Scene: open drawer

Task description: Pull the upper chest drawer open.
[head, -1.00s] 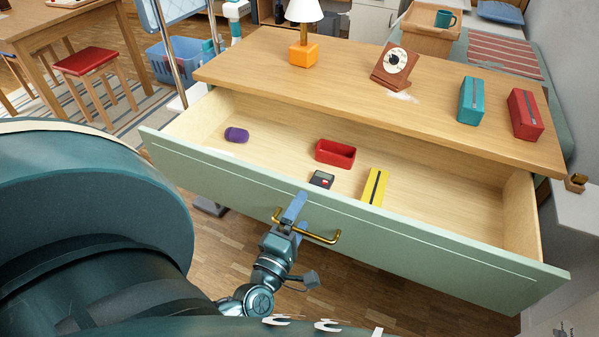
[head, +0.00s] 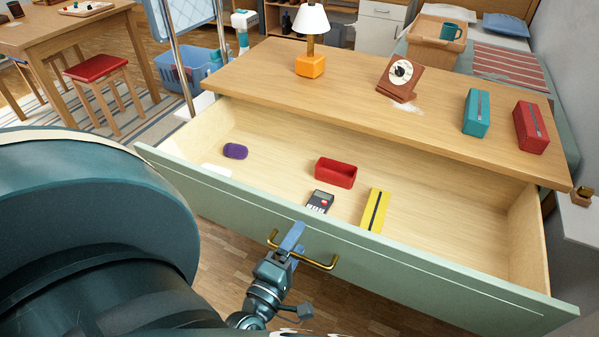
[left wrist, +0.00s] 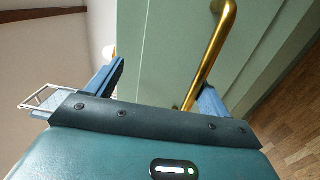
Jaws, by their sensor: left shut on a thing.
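The upper chest drawer (head: 350,247) has a pale green front and stands well open. Its wooden inside shows in the head view. A brass bar handle (head: 320,263) is on the drawer front, and it also shows in the left wrist view (left wrist: 212,52). My left gripper (head: 291,237) is at the left part of this handle and is shut on it. In the left wrist view the blue fingers (left wrist: 160,88) are at the drawer front, with the bar running by the right finger. My right gripper is not in view.
The drawer holds a purple roll (head: 235,151), a red box (head: 336,172), a calculator (head: 320,202) and a yellow box (head: 375,210). On the chest top (head: 350,85) stand a lamp (head: 311,65), a clock (head: 400,75), a teal box (head: 477,112) and a red box (head: 531,127).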

